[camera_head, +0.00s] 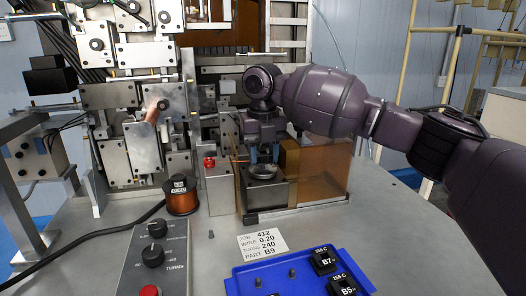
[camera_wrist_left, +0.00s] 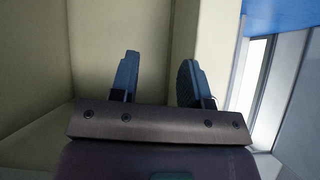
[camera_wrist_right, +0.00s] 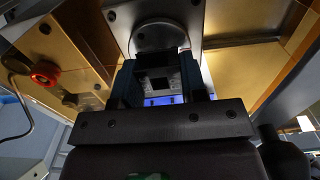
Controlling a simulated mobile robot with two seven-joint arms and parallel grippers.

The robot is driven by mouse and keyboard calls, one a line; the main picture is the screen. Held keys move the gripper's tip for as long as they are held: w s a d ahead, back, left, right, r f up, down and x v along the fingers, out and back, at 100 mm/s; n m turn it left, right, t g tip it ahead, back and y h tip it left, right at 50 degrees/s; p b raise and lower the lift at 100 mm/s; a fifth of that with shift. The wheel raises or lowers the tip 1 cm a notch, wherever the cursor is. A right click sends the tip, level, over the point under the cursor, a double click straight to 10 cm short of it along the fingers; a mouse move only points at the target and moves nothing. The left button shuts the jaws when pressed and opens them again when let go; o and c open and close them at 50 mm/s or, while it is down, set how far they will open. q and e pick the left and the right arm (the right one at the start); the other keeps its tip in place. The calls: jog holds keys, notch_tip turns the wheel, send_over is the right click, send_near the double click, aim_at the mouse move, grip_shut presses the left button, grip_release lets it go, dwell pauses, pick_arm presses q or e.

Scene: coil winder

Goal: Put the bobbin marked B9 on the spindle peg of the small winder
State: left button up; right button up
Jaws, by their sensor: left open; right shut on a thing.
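My right gripper (camera_head: 264,154) points down over the small winder (camera_head: 267,193), just above a round silver disc (camera_head: 263,171) on its block. In the right wrist view it is shut on a dark, square-ended bobbin (camera_wrist_right: 159,82) between its fingers. Its mark cannot be read, and the head view hardly shows it. The spindle peg is hidden behind the gripper and bobbin, so I cannot tell whether they touch. My left gripper (camera_wrist_left: 158,82) is open and empty in front of a cream surface. It is outside the head view.
A blue tray (camera_head: 240,284) at the front holds bobbins B7 (camera_head: 324,261) and B5 (camera_head: 342,286). A job card (camera_head: 263,244) reads part B9. A copper wire spool (camera_head: 181,197) and control box (camera_head: 155,260) stand left.

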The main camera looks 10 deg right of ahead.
jog(key=shift+f, duration=0.6)
jog(key=o, duration=1)
notch_tip(320, 180, up, 11)
jog(key=shift+f+p, duration=0.1)
jog(key=shift+p, duration=0.55)
